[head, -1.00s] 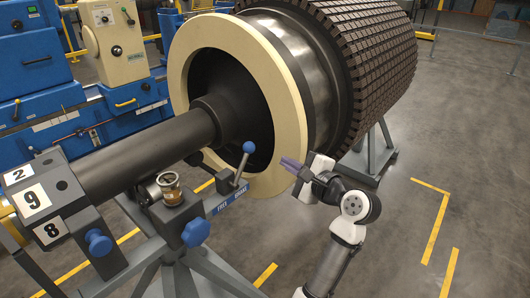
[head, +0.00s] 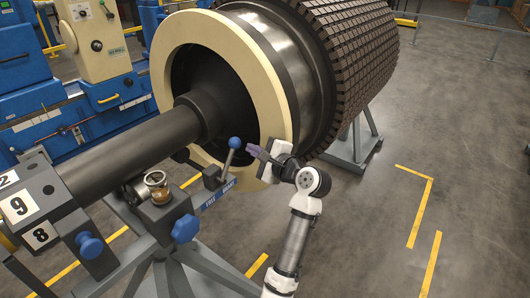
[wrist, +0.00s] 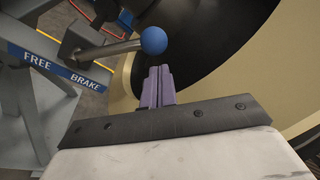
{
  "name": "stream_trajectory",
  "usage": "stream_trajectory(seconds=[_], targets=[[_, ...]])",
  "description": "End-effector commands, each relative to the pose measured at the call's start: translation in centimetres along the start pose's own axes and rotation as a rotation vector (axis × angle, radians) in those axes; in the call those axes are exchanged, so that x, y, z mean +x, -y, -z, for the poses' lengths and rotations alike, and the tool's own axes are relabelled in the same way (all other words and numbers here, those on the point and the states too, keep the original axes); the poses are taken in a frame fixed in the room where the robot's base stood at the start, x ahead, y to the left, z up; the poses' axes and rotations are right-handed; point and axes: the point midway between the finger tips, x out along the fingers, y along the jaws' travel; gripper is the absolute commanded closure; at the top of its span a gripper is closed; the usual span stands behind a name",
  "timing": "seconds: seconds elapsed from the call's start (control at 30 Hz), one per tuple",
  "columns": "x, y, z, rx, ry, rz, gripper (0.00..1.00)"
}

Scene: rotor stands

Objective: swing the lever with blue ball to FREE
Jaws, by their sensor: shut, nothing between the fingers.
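The lever with the blue ball (head: 234,143) stands on the bracket of the rotor stand, and its rod leans toward the BRAKE end of the blue label (head: 218,192). In the wrist view the blue ball (wrist: 154,41) is just beyond my fingertips, with the metal rod running left from it. FREE (wrist: 37,59) is the left word and BRAKE the right one. My gripper (head: 252,150) is shut and empty, to the right of the ball. In the wrist view the purple fingers (wrist: 160,72) are together, close to the ball; I cannot tell whether they touch it.
The big rotor (head: 330,70) with its cream ring (head: 283,110) is right behind the lever. A dark shaft (head: 130,150) runs left over the stand. Blue knobs (head: 185,228) and a glass cup (head: 157,187) sit nearby. Open floor lies to the right.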

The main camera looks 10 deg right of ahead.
Motion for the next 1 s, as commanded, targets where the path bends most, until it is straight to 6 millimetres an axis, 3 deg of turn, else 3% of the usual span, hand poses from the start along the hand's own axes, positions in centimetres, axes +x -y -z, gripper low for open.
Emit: stream_trajectory(seconds=[0.2, 1.0], targets=[[1.6, 0.0, 0.0, 0.001, 0.0, 0.0, 1.0], [2.8, 0.7, 0.0, -0.056, 0.0, 0.014, 1.0]])
